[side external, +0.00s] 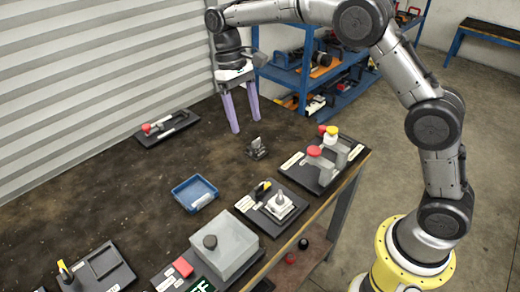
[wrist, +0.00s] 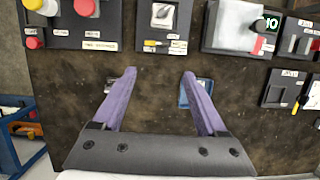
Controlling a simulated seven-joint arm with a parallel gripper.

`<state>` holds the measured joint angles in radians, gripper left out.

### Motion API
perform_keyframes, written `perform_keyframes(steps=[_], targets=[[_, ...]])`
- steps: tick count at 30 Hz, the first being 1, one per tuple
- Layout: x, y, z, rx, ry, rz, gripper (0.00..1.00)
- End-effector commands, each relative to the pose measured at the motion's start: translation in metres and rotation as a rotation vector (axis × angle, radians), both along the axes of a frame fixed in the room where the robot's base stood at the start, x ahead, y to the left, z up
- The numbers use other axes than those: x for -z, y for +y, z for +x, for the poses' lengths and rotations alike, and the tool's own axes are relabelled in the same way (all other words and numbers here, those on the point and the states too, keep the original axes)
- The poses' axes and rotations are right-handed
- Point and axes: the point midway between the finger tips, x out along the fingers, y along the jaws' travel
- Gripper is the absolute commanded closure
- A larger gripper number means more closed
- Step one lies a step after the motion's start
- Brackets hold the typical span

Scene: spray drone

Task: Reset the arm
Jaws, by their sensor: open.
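My gripper (side external: 240,112) hangs from my arm above the back part of the dark worktable (side external: 105,195), with its two purple fingers pointing down. In the wrist view my gripper (wrist: 159,78) shows its fingers spread apart with nothing between them. A small dark grey object (side external: 257,148) lies on the table near and to the right of the fingertips in the side view. A blue tray (side external: 195,193) with a light piece in it lies on the table. In the wrist view the blue tray (wrist: 184,100) is partly hidden behind the right finger.
Nearer are a board with a white fixture (side external: 279,206), a grey box with a black knob (side external: 224,250) and a black holder (side external: 102,265). Another board (side external: 168,127) lies by the corrugated wall. Blue shelving (side external: 290,75) stands behind.

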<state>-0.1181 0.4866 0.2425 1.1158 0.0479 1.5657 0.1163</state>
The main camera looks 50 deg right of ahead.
Motion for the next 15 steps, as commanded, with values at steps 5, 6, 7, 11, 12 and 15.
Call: perform_keyframes(steps=[5, 6, 7, 11, 12, 15], targets=[[-0.074, -0.017, -0.043, 0.025, -0.136, 0.010, 0.25], [-0.086, -0.021, -0.055, 0.029, -0.166, 0.012, 0.25], [-0.095, -0.023, -0.064, 0.032, -0.188, 0.012, 0.25], [-0.122, -0.034, -0.104, 0.042, -0.286, 0.015, 0.25], [-0.129, -0.037, -0.118, 0.045, -0.316, 0.016, 0.25], [-0.139, -0.044, -0.151, 0.050, -0.393, 0.016, 0.25]])
